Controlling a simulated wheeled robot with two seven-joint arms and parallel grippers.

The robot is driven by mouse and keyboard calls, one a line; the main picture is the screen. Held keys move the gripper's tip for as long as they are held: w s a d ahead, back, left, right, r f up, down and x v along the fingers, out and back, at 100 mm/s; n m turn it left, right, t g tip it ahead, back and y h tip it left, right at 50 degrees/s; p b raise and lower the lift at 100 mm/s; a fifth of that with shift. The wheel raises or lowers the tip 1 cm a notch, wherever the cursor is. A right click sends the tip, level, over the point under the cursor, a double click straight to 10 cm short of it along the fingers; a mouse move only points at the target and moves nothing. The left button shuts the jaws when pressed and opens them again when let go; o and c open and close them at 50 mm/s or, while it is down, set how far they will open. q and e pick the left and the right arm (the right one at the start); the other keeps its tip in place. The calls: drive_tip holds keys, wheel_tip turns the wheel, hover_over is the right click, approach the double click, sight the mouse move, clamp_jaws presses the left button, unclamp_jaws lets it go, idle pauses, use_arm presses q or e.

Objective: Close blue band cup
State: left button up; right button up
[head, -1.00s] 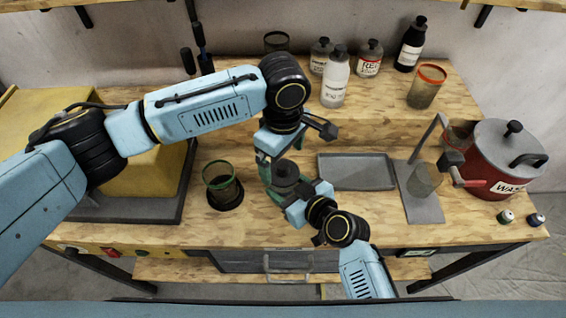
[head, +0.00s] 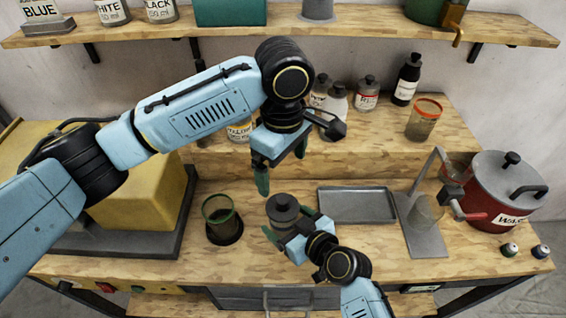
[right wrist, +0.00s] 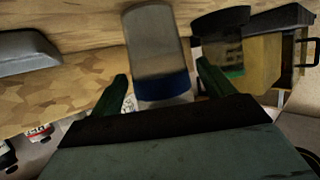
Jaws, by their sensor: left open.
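The blue band cup (right wrist: 158,50) is in the right wrist view, a cloudy vessel with a blue band near one end. In the head view a dark grey lid with a knob (head: 283,208) covers its place, and the cup's body is mostly hidden. My right gripper (head: 289,226) has a green finger on either side of the cup, close to its wall; contact is unclear. In the right wrist view its fingers (right wrist: 162,85) flank the cup. My left gripper (head: 280,166) is open and empty, above and behind the lid, clear of it.
A green-rimmed cup (head: 221,220) stands left of the lid. A grey tray (head: 357,205) lies to the right, with a metal stand (head: 420,238) and red pot (head: 492,200) beyond. Bottles and an orange-rimmed cup (head: 424,120) stand on the raised back ledge.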

drive_tip(key=shift+s, duration=0.1)
drive_tip(key=v, duration=1.3)
drive_tip(key=shift+s+d, duration=0.1)
